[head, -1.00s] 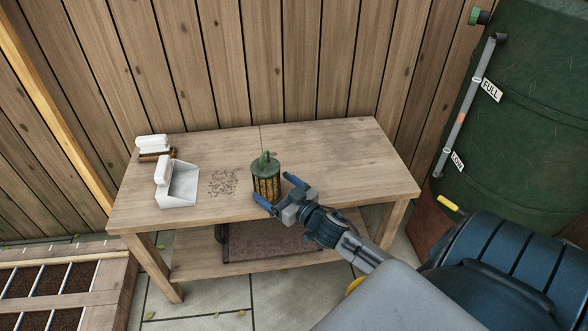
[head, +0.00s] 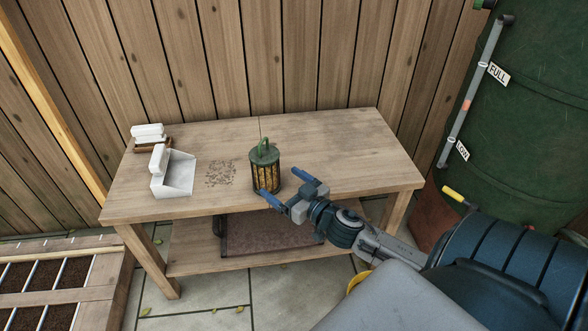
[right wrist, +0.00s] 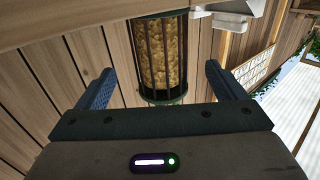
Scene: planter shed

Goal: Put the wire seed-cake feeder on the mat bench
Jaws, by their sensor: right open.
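The wire seed-cake feeder (head: 266,172) stands upright on the wooden bench (head: 330,150), near its front edge. It is a green-topped cylinder with a hook and tan cake behind dark wires. A mat (head: 270,238) lies on the lower shelf of this bench. My right gripper (head: 290,188) is open in front of and to the right of the feeder, with its fingers apart. In the right wrist view the feeder (right wrist: 162,55) appears beyond and between the two blue fingers, with nothing held. My left gripper is not in view.
A white dustpan (head: 178,178) and a brush (head: 150,137) sit at the bench's left end, beside a patch of scattered seed (head: 220,173). The bench's right half is clear. A green water barrel (head: 530,130) stands at the right, and a planter bed (head: 60,275) at lower left.

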